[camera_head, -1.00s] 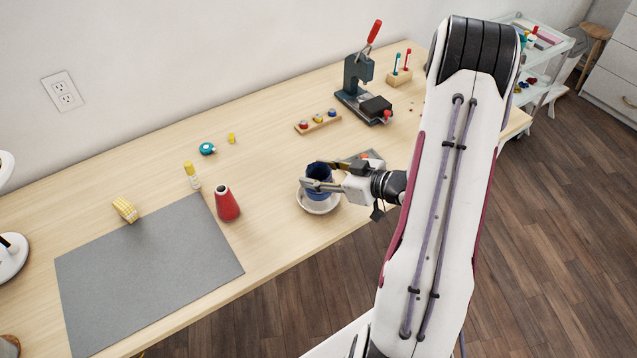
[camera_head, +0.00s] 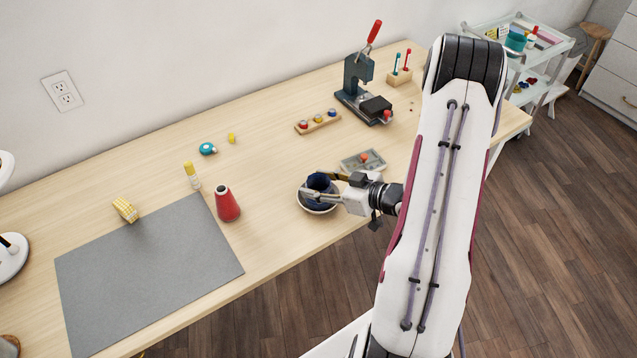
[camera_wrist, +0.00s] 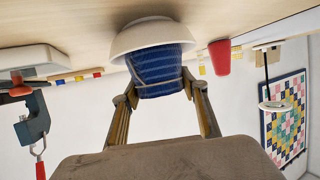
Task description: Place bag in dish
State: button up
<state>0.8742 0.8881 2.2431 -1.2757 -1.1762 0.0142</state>
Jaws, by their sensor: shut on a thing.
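The bag (camera_head: 319,183) is dark blue, and in the wrist view the bag (camera_wrist: 155,66) shows light stitched lines. My gripper (camera_head: 311,192) is shut on the bag; in the wrist view its fingers close on the bag from both sides. The dish (camera_head: 318,209) is a white round bowl near the table's front edge. The bag sits down inside the dish's rim, which also shows in the wrist view (camera_wrist: 128,43). The inside bottom of the dish is hidden, so I cannot tell whether the bag touches it.
A red thread cone (camera_head: 227,205) and a grey mat (camera_head: 150,270) lie to the left. A grey tray (camera_head: 351,164) is just behind the dish. A press (camera_head: 358,90) and a wooden holder (camera_head: 318,122) stand farther back. The wood between is clear.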

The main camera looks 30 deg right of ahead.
jog(key=o, duration=1.1)
jog(key=shift+r, duration=0.1)
jog(key=shift+s+d+r, duration=0.3)
jog(key=shift+s, duration=0.3)
jog(key=shift+v, duration=5.3)
jog(key=shift+a, duration=0.15)
jog(key=shift+w+r, duration=0.1)
